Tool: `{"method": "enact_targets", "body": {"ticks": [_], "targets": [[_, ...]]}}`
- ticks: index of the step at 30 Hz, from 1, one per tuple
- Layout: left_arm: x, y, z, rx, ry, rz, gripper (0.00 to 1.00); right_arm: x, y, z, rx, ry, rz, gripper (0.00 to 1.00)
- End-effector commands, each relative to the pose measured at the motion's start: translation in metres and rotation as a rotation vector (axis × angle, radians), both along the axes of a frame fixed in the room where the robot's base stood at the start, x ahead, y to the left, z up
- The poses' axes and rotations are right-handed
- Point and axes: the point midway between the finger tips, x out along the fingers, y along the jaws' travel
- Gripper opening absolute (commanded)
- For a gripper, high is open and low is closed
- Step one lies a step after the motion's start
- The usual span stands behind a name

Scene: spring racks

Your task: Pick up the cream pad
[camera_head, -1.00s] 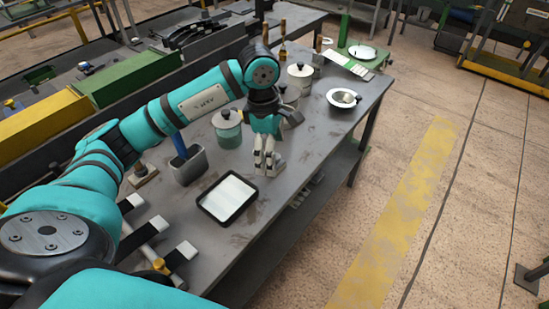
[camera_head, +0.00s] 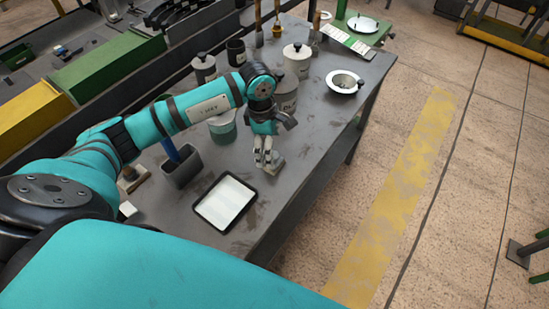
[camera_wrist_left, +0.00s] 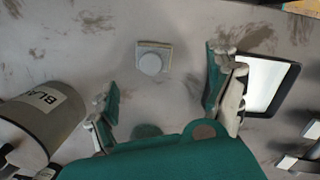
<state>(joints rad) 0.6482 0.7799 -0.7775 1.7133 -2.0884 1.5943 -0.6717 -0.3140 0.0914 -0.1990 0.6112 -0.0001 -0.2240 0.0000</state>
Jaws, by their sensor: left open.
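A small pale cream-grey square pad with a round raised top (camera_wrist_left: 152,58) lies on the bench in the left wrist view. It appears ahead of and between my left gripper's fingers (camera_wrist_left: 162,88), which are apart and not touching it. In the head view my left gripper (camera_head: 265,162) points down low over the bench, right of the tray. The pad's pale edge (camera_head: 277,163) shows just beside the fingertips there, the rest hidden behind them. My right gripper is not in view.
A dark-rimmed tray with a white inside (camera_head: 203,218) lies left of the gripper, near the bench edge. A labelled canister (camera_wrist_left: 40,120) shows at left in the wrist view.

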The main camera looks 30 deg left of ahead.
Motion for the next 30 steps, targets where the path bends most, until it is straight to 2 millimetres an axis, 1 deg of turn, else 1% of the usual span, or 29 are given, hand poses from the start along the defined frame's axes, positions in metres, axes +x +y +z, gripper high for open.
{"method": "enact_targets", "body": {"ticks": [1, 3, 5, 8, 12, 16, 18, 21, 24, 29, 30], "targets": [[-0.001, -0.001, -0.007, 0.000, 0.004, 0.002, 0.89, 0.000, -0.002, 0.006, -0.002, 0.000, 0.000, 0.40], [0.000, -0.002, -0.016, -0.001, 0.003, 0.002, 0.89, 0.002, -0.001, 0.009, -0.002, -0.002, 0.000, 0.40], [0.001, -0.003, -0.022, 0.000, 0.001, 0.001, 0.89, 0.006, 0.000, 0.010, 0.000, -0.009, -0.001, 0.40], [0.001, -0.003, -0.028, 0.000, 0.001, 0.001, 0.89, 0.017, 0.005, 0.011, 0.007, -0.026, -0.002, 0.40], [0.004, -0.005, -0.038, -0.001, 0.004, 0.002, 0.89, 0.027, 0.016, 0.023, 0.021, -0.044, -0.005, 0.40], [0.009, -0.006, -0.056, -0.001, 0.004, 0.003, 0.89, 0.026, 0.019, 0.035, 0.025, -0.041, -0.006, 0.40], [0.009, -0.007, -0.067, -0.002, 0.003, 0.002, 0.89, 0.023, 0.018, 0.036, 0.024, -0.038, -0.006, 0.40], [0.010, -0.007, -0.077, 0.000, 0.001, 0.001, 0.89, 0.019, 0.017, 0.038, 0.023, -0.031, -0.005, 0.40], [0.010, -0.007, -0.080, 0.001, 0.000, 0.000, 0.89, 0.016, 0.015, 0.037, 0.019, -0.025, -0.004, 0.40], [0.010, -0.007, -0.080, 0.000, -0.001, 0.000, 0.89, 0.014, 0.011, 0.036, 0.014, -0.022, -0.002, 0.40], [0.010, -0.007, -0.080, 0.000, -0.001, 0.000, 0.84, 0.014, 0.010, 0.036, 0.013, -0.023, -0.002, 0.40]]}}
